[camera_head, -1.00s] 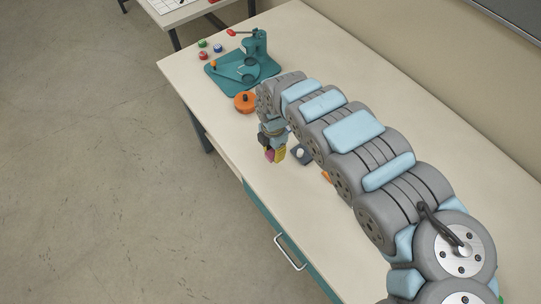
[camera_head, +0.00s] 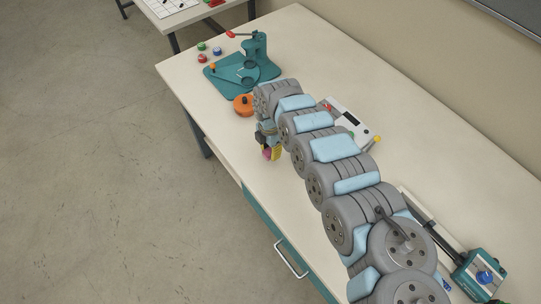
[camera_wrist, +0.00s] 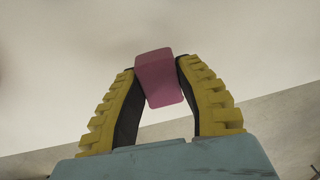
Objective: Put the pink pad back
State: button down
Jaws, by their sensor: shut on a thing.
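The pink pad (camera_wrist: 160,78) is a small pink block. My gripper (camera_wrist: 157,66) is shut on it, with the yellow-backed dark fingers on either side. In the head view, the pad (camera_head: 267,154) shows as a small pink spot at the tip of my gripper (camera_head: 271,153), near the front edge of the bench. My gripper points down there and appears to be above the bench top. The place where the pad belongs cannot be made out; my arm hides part of the bench.
A teal press (camera_head: 244,70) stands at the bench's far end, with an orange round piece (camera_head: 243,104) in front of it. Small coloured caps (camera_head: 209,49) lie to its left. A white device (camera_head: 347,122) is behind my arm. A teal tool (camera_head: 479,272) is at right.

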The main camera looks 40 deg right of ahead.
aim_at(270, 156)
jog(key=shift+w+f, duration=0.15)
jog(key=shift+f, duration=0.25)
jog(key=shift+d+f, duration=0.1)
jog(key=shift+f, duration=1.25)
jog(key=shift+f+b, duration=0.15)
jog(key=shift+b, duration=0.2)
jog(key=c, duration=0.8)
grip_release()
jog(key=r, duration=0.8)
jog(key=r+p, duration=0.1)
jog(key=r, duration=0.3)
jog(key=shift+w+d+r, duration=0.15)
jog(key=shift+w+d, duration=0.05)
jog(key=shift+w, duration=0.15)
